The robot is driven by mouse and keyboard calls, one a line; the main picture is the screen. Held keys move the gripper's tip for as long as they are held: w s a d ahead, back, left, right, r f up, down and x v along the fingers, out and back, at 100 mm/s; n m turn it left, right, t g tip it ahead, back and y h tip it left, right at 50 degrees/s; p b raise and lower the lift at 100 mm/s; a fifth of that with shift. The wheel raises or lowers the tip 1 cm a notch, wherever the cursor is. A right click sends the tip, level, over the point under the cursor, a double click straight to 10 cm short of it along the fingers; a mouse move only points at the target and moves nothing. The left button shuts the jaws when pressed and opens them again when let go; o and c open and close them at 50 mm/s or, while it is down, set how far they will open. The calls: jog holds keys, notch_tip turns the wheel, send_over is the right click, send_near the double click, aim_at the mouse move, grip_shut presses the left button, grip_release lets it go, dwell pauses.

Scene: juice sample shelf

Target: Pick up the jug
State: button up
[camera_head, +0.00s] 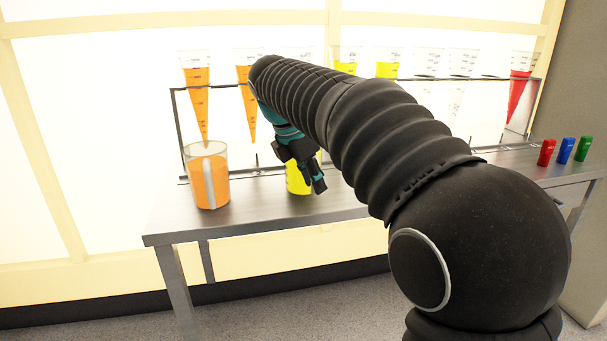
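A clear jug with orange juice (209,184) stands upright at the left end of the grey table. A second container with yellow liquid (296,181) stands to its right, partly hidden behind my gripper (316,183). My black arm reaches in from the right, and its teal wrist bends down to the gripper. The gripper is in front of the yellow container in this view. I cannot tell whether it touches the container, or whether its fingers are open or shut. It is apart from the orange jug.
A rack frame (176,125) on the table (260,208) holds several cone-shaped vessels, orange (197,95), yellow (387,66), clear (428,66) and red (519,80). Red (546,152), blue (566,150) and green (583,148) small items stand at the right. The front left table edge is clear.

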jog(key=shift+w+d+f, duration=0.1)
jog(key=shift+d+f, duration=0.1)
jog(key=shift+f, duration=0.3)
grip_shut()
jog(key=shift+r, duration=0.1)
